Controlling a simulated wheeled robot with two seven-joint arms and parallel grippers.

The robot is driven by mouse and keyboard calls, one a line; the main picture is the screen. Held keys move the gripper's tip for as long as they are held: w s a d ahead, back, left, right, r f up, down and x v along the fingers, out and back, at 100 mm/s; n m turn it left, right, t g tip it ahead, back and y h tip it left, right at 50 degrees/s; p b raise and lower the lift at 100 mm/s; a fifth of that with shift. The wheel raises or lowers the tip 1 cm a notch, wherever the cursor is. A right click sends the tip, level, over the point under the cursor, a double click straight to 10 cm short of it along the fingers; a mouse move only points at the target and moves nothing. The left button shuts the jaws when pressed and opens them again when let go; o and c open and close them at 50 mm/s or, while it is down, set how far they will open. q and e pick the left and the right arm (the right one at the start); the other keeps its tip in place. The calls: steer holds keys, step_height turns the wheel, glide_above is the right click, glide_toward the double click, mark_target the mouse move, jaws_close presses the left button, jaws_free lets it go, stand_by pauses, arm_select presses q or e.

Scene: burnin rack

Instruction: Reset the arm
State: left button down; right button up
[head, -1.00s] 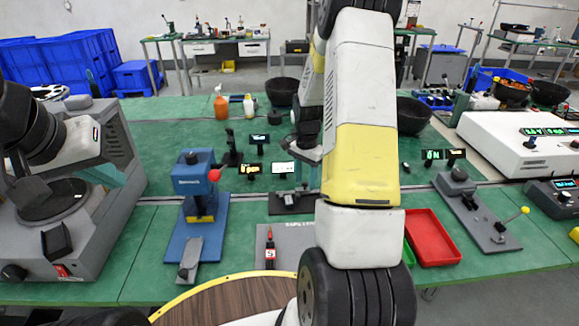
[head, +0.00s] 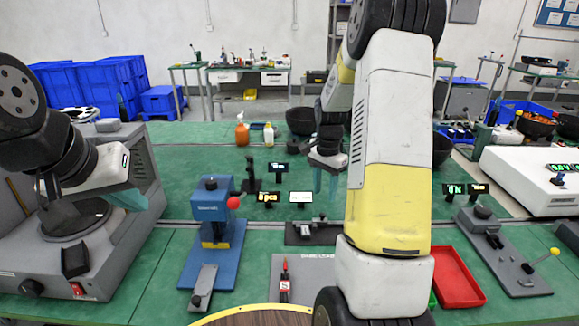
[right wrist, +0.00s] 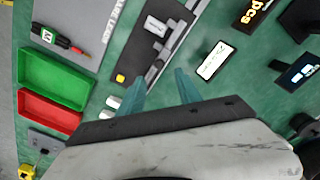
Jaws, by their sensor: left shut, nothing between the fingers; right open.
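My left gripper (head: 128,199) is at the left of the head view, shut and empty, in front of the grey machine (head: 60,240). My right gripper (head: 326,180) has its teal fingers pointing down over the green bench, behind the dark fixture (head: 318,232). It is open, with nothing between its fingers in the right wrist view (right wrist: 158,88). My right upper arm and forearm fill the centre-right of the head view and hide part of the bench.
A blue press with a red knob (head: 212,205) stands left of centre. A red tray (head: 458,280) and a yellow-knobbed lever fixture (head: 500,250) are at right. Small displays (head: 300,197) stand near the right gripper. A white instrument (head: 535,175) sits far right.

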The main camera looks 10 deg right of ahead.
steer(key=s+a+r+n+t, duration=0.1)
steer(key=s+a+r+n, duration=0.25)
steer(key=r, duration=0.35)
steer(key=s+a+r+n+t, duration=0.2)
steer(key=s+a+r, duration=0.25)
steer(key=r, duration=0.35)
steer(key=s+a+r+n+t+y, duration=0.1)
steer(key=s+a+r+n, duration=0.1)
steer(key=s, duration=0.5)
steer(key=s+a+r+n+t+y, duration=0.1)
steer(key=s+a+r+n+t, duration=0.1)
steer(key=s, duration=0.6)
steer(key=a+r+n, duration=0.1)
steer(key=a+n, duration=0.1)
steer(key=n, duration=0.1)
steer(key=shift+a+r, duration=0.15)
